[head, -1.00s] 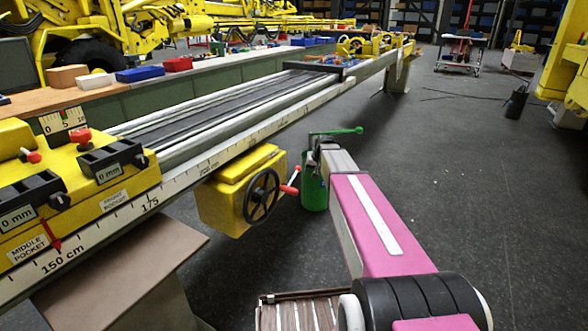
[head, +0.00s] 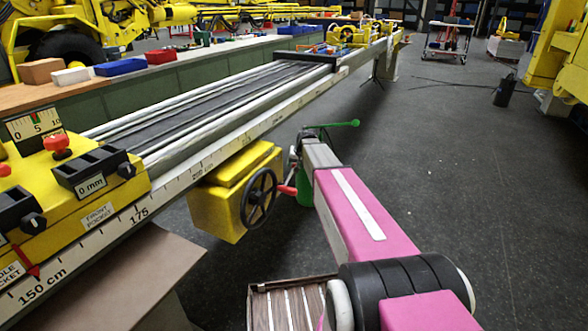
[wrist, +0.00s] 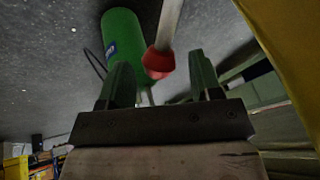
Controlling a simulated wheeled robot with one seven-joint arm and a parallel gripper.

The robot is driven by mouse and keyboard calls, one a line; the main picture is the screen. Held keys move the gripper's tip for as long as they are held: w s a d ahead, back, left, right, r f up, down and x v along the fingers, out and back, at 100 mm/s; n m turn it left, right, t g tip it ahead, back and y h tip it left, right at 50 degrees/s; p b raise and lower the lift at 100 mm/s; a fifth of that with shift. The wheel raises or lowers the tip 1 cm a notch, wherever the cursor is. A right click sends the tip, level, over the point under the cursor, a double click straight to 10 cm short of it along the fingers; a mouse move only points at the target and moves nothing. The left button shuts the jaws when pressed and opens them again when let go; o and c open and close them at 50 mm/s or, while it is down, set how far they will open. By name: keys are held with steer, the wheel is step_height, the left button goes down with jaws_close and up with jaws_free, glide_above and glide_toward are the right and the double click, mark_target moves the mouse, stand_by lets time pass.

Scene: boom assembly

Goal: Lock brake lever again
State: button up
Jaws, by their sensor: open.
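The brake lever is a grey rod with a red knob (wrist: 158,63) in the wrist view. In the head view its red part (head: 287,190) shows just right of the black handwheel (head: 258,199) on the yellow box (head: 225,195). My gripper (wrist: 160,82) is open, and its two green-grey fingers stand on either side of the knob in the wrist view. I cannot tell whether the knob lies between the fingertips or just beyond them. In the head view my gripper (head: 297,155) is beside the lever, its fingertips mostly hidden.
A green cylinder (wrist: 122,35) stands on the floor beyond my gripper. A green handle with a ball end (head: 345,123) extends right near my wrist. The long boom rail (head: 150,205) with its scale runs above the yellow box.

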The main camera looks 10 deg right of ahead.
steer(key=shift+x, duration=1.75)
jaws_close()
steer(key=shift+s+a+r+t+h, duration=0.15)
steer(key=shift+s+r+t+h, duration=0.2)
steer(key=shift+r, duration=0.4)
jaws_free()
